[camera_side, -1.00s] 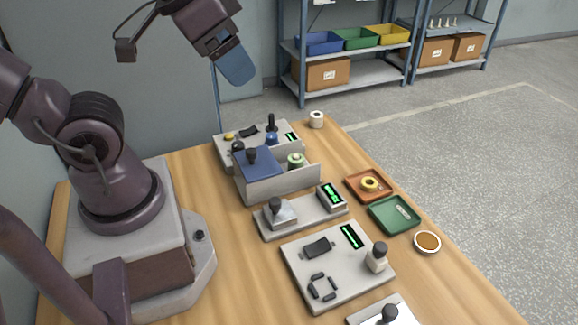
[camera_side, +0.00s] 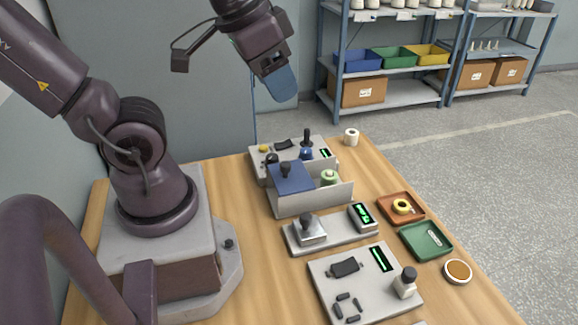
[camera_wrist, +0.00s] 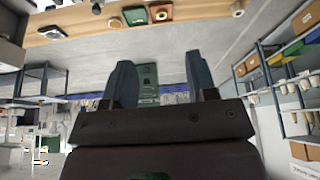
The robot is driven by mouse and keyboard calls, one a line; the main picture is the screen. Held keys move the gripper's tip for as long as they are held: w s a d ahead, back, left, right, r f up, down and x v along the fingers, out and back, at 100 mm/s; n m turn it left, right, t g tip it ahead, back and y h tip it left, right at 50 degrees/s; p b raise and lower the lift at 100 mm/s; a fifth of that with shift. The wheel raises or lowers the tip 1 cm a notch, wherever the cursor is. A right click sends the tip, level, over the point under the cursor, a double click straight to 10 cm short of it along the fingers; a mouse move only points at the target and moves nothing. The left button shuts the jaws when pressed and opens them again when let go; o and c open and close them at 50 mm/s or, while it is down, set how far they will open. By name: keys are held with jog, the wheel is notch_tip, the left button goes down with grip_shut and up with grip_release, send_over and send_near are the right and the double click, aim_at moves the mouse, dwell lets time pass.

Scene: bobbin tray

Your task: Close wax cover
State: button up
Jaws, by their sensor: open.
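My gripper (camera_side: 281,84) is high above the far end of the table in the side view, clear of everything. In the wrist view its two dark blue fingers (camera_wrist: 159,62) are spread apart with nothing between them. I cannot tell for sure which part is the wax cover. A blue lid with a black knob (camera_side: 290,180) lies over the left part of a grey open box (camera_side: 318,199), beside a green bobbin (camera_side: 329,176). A silvery block with a dark knob (camera_side: 311,234) sits on a grey plate nearer the camera. A round brown-filled dish (camera_side: 458,271) stands at the right edge.
A grey panel with knobs (camera_side: 262,160) stands behind the box. An orange tray (camera_side: 388,209) with a yellow ring and a green tray (camera_side: 424,252) lie on the right. A control panel (camera_side: 332,268) is in front. The air around my gripper is free.

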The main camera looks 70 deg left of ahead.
aim_at(287, 163)
jog(key=w+a+f+n+g, duration=0.2)
jog(key=w+a+f+g, duration=0.3)
jog(key=a+f, duration=0.6)
notch_tip(287, 163, down, 13)
jog(key=shift+s+a+f, duration=0.1)
grip_shut()
